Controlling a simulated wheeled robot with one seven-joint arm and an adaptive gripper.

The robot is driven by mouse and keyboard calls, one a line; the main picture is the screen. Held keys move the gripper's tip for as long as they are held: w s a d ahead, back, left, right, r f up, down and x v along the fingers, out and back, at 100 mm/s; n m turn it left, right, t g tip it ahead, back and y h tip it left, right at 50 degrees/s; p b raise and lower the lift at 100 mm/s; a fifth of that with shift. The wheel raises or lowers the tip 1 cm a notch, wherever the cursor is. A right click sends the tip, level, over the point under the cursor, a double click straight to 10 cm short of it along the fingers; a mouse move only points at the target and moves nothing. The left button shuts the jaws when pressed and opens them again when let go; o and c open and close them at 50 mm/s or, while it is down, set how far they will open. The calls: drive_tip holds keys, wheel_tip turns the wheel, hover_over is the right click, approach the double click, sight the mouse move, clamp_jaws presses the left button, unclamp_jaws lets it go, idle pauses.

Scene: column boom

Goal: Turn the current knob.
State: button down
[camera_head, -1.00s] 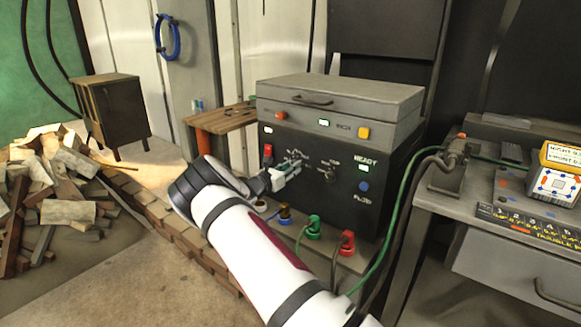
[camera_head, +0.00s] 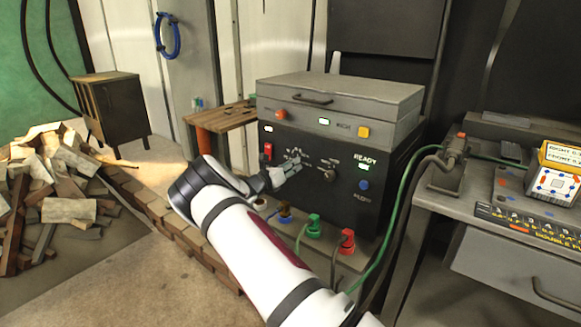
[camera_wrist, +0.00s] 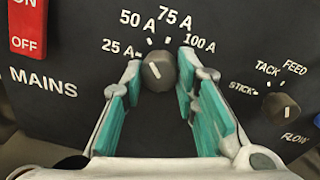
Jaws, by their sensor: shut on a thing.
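The current knob (camera_wrist: 158,72) is a dark round knob with a white pointer line, under an arc of marks from 25 A to 100 A. Its line slants up to the left, roughly towards 50 A. My gripper (camera_wrist: 159,66) has its teal-padded fingers on either side of the knob and is shut on it. In the head view my gripper (camera_head: 292,167) is at the front of the black power unit (camera_head: 335,205), and the knob is mostly hidden there.
A second knob (camera_wrist: 281,107), marked STICK, TACK, FEED and FLOW, sits close on the right. The red MAINS switch (camera_wrist: 28,27) is at upper left. Green (camera_head: 314,228) and red (camera_head: 347,240) cable plugs are below the panel. A bench stands at right.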

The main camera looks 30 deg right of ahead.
drive_tip(key=c, duration=1.2)
unclamp_jaws()
drive_tip(key=shift+c, duration=0.2)
drive_tip(key=v, duration=1.2)
